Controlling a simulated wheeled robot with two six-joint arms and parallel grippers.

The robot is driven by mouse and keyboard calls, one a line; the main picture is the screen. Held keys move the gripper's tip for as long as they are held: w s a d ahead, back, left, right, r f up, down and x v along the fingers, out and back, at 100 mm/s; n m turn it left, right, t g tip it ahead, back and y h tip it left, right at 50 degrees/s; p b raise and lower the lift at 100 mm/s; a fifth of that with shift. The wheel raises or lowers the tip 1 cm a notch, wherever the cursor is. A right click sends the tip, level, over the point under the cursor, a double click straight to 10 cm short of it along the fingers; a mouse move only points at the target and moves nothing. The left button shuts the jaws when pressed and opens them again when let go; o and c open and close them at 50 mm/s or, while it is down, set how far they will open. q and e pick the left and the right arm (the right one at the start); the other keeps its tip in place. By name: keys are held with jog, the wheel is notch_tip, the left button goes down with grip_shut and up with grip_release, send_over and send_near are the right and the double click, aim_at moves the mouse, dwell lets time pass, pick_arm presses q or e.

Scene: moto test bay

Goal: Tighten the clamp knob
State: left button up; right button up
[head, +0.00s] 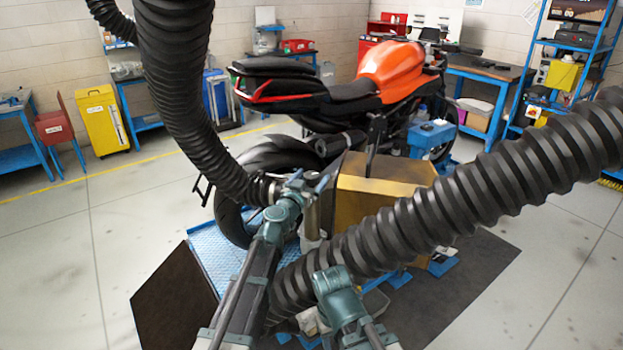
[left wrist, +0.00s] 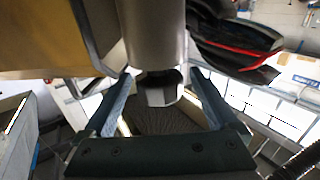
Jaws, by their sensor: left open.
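My left gripper (head: 308,184) is open beside the metal post at the left side of the gold box (head: 378,200). In the left wrist view its two blue fingers (left wrist: 160,104) stand apart, one on each side of a small grey faceted knob (left wrist: 161,92). This looks like the clamp knob and sits at the end of a thick grey cylinder (left wrist: 152,35). I see gaps between the fingers and the knob, so it does not look gripped. In the head view the knob cannot be made out behind the gripper. My right gripper is not in view.
An orange motorcycle (head: 390,66) stands behind the box, its rear wheel near my left gripper. A blue grated platform (head: 208,275) lies beneath. Thick black ribbed hoses (head: 480,190) cross the view. Open floor (head: 90,250) lies to the left.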

pick_arm(q)
jog(key=c, duration=1.4)
jog(key=shift+o, duration=0.2)
jog(key=shift+h, duration=0.3)
jog(key=m+g+h, duration=0.3)
jog(key=m+h, duration=0.1)
jog(key=shift+w+a+h, duration=0.1)
jog(key=shift+w+h, duration=0.05)
jog(key=shift+h, duration=0.15)
jog(key=m+g+h, duration=0.2)
jog(key=m+g, duration=0.1)
jog(key=g, duration=0.1)
jog(key=m+g+h, duration=0.3)
jog(key=g, duration=0.1)
jog(key=shift+w+g, duration=0.15)
jog(key=shift+g, duration=0.15)
jog(key=m+g, duration=0.2)
jog(key=g, duration=0.1)
jog(key=m+g+h, duration=0.1)
jog(key=m+g, duration=0.1)
jog(key=g, duration=0.1)
jog(key=shift+m+g, duration=0.4)
jog(key=shift+s+m+g+y, duration=0.15)
jog(key=shift+m+g+y, duration=0.15)
jog(key=shift+m+g, duration=0.65)
jog(key=shift+s+m+g+y, duration=0.15)
jog(key=shift+m+g+y, duration=0.3)
jog(key=shift+g, duration=0.9)
jog(key=shift+m+g, duration=0.3)
